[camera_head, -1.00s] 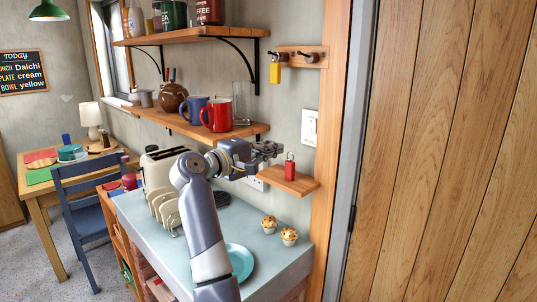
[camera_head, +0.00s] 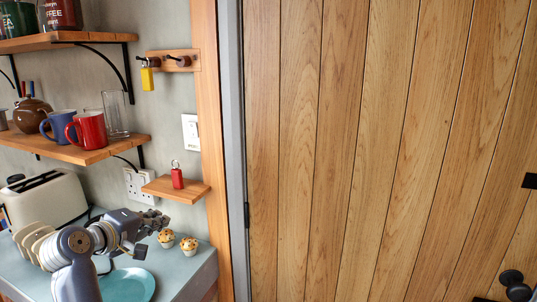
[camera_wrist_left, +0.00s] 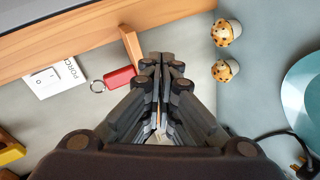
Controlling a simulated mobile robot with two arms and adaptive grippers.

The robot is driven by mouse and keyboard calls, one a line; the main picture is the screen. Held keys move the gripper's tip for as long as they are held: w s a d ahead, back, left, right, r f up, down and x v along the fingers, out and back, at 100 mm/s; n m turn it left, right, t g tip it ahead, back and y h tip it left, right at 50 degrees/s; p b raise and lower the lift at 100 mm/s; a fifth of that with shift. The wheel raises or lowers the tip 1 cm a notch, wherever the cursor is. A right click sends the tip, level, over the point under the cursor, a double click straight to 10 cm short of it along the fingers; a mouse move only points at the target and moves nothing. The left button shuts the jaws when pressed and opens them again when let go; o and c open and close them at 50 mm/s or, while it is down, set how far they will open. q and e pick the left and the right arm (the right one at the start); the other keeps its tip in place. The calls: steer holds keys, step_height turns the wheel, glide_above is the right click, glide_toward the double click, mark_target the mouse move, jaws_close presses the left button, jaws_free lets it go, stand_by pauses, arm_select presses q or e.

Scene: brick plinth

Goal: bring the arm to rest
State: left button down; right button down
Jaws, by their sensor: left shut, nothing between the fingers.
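My left gripper (camera_head: 152,222) is shut and empty. In the head view it is over the counter, lower in the picture than the small wooden shelf (camera_head: 160,188) and left of the muffins. The left wrist view shows its fingers (camera_wrist_left: 164,62) together with nothing between them. My left arm comes up from the bottom left of the head view, bent at the elbow. My right gripper is not in view.
A red key tag (camera_head: 177,178) stands on the small shelf; a yellow one (camera_head: 147,79) hangs from a hook. Two muffins (camera_head: 166,237) (camera_head: 188,245), a teal plate (camera_head: 128,286) and a toaster (camera_head: 48,198) are on the counter. A wooden door (camera_head: 370,150) fills the right side.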

arm_select(q)
steer(key=s+d+f+m+g+y, duration=0.1)
steer(key=s+d+f+m+g, duration=0.15)
steer(key=s+f, duration=0.7)
steer(key=s+d+f+m+g+y, duration=0.1)
steer(key=s+f+m+g, duration=0.25)
steer(key=s+f, duration=0.6)
steer(key=s+d+f+m+g, duration=0.1)
steer(key=s+d+f+m, duration=0.1)
steer(key=s+f, duration=0.35)
steer(key=s+d+f+m+g+y, duration=0.1)
steer(key=s+d+f+m+g, duration=0.15)
steer(key=s, duration=0.65)
steer(key=s+d+f+m+g, duration=0.1)
steer(key=s+f+m, duration=0.2)
steer(key=s, duration=0.4)
step_height(320, 180, down, 25)
steer(key=s, duration=0.1)
steer(key=s+a+f+g, duration=0.2)
steer(key=s+a+f, duration=0.1)
steer(key=s+f, duration=1.4)
steer(key=shift+s+f+y, duration=0.25)
steer(key=shift+f+y, duration=0.05)
steer(key=shift+f, duration=0.05)
